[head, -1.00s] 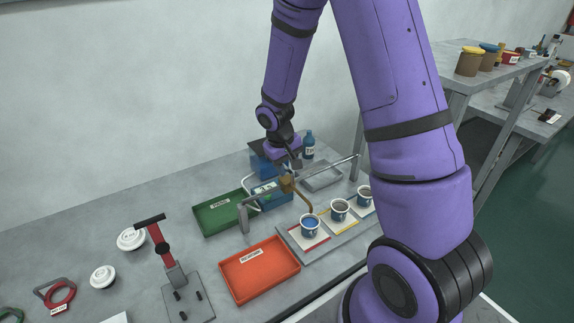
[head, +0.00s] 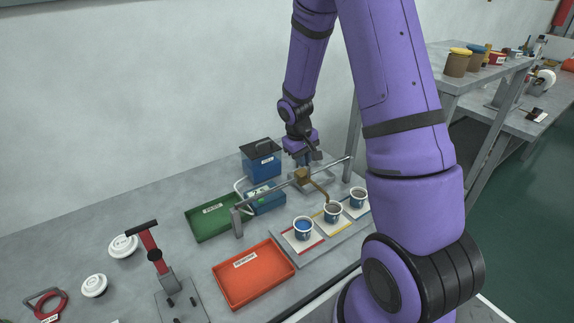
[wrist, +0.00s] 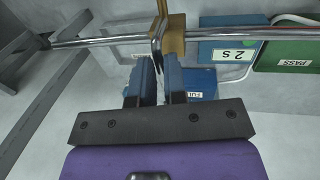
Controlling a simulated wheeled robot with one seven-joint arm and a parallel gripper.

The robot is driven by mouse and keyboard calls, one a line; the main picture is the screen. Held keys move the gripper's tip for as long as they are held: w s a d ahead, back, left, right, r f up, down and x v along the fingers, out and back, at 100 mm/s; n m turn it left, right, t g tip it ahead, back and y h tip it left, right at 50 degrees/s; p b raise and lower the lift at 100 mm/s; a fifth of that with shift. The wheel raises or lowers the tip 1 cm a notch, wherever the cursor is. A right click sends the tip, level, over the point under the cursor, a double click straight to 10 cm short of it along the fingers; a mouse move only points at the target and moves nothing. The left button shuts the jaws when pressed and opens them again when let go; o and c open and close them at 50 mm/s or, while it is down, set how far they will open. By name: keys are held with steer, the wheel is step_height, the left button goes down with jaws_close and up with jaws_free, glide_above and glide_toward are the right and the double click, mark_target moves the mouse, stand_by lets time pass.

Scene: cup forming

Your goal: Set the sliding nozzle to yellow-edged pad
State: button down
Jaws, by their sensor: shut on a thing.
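The sliding nozzle has a brass block (head: 303,175) on a metal rail (head: 270,195), with a curved spout. The spout tip is over the middle cup (head: 333,213), which stands on the yellow-edged pad (head: 343,229). My gripper (head: 308,160) is at the block, behind the rail. In the wrist view its fingers (wrist: 157,72) are shut on a thin upright piece of the nozzle, below the brass block (wrist: 172,35). How deep the grip is cannot be seen.
A cup of blue liquid (head: 303,228) stands on the red-edged pad (head: 312,248); another cup (head: 357,196) stands at right. An orange tray (head: 253,273), green tray (head: 212,218), blue box (head: 262,166) and red-handled press (head: 150,246) are nearby.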

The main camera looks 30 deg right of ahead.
steer(key=shift+d, duration=1.4)
steer(key=c, duration=1.2)
jaws_free()
steer(key=shift+o, duration=0.2)
step_height(320, 180, up, 11)
steer(key=a, duration=0.2)
steer(key=shift+f, duration=0.15)
steer(key=shift+a, duration=0.1)
